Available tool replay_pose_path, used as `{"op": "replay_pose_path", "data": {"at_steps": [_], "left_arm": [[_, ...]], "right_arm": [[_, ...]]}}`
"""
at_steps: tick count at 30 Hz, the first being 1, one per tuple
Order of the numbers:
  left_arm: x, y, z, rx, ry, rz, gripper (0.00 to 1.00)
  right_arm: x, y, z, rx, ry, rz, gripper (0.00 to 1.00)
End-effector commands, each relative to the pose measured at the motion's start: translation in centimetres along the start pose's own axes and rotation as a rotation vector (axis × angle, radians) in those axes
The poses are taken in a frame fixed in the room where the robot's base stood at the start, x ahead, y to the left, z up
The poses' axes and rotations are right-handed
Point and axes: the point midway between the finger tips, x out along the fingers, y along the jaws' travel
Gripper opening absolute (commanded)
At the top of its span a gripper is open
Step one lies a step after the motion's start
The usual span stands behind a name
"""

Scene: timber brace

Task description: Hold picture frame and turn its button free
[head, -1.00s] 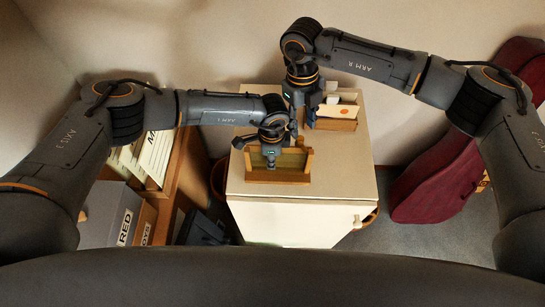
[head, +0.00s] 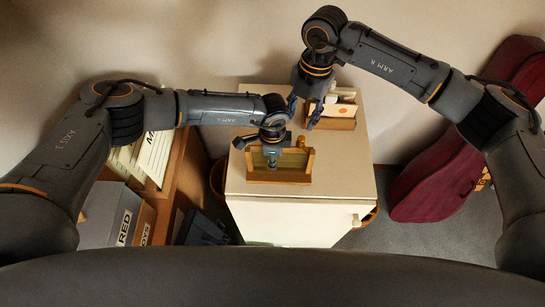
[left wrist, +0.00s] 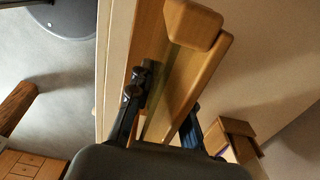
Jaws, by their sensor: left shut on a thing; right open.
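The wooden picture frame (head: 298,177) stands near the front of the cabinet top in the head view. My left gripper (head: 271,163) is shut on it from above. In the left wrist view the frame (left wrist: 199,70) runs between my left gripper's fingers (left wrist: 163,112), one on each side. A rounded wooden block (left wrist: 193,23) shows at the frame's upper end there; I cannot tell whether it is the button. My right gripper (head: 303,115) is open and empty, above the cabinet top behind the frame, apart from it.
The pale cabinet (head: 345,178) carries a wooden box with cards (head: 334,124) at the back right, close to my right gripper. A shelf with folders (head: 152,158) stands to the left. A dark red case (head: 435,188) leans at the right. The cabinet top's right front is clear.

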Motion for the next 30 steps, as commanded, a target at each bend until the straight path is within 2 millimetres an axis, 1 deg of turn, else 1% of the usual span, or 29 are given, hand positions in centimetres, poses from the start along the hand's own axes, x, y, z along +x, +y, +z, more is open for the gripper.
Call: {"op": "replay_pose_path", "data": {"at_steps": [1,3,6,10,14,17,30], "left_arm": [[-0.1,-0.1,0.0,-0.001,0.001,-0.001,0.00],[-0.1,-0.1,0.0,-0.001,0.001,-0.001,0.00],[-0.1,-0.1,0.0,-0.002,0.000,-0.001,0.00],[-0.1,-0.1,0.1,-0.002,0.000,-0.002,0.00],[-0.1,-0.1,0.1,-0.002,0.000,-0.002,0.00],[-0.1,-0.1,0.1,-0.002,0.000,-0.002,0.00],[-0.1,-0.1,0.1,-0.002,0.000,-0.002,0.00]], "right_arm": [[-0.2,-0.1,0.1,0.101,0.004,0.012,0.41],[-0.5,-0.2,0.1,0.232,0.009,0.026,0.41],[-0.7,-0.4,-0.1,0.372,0.013,0.030,0.41],[-0.8,-0.5,-0.2,0.485,0.015,0.035,0.41],[-0.6,-0.6,-0.1,0.529,0.017,0.036,0.41],[0.2,-0.7,-0.1,0.533,0.017,0.034,0.41],[6.2,-0.9,0.7,0.531,0.017,0.034,0.41]]}}
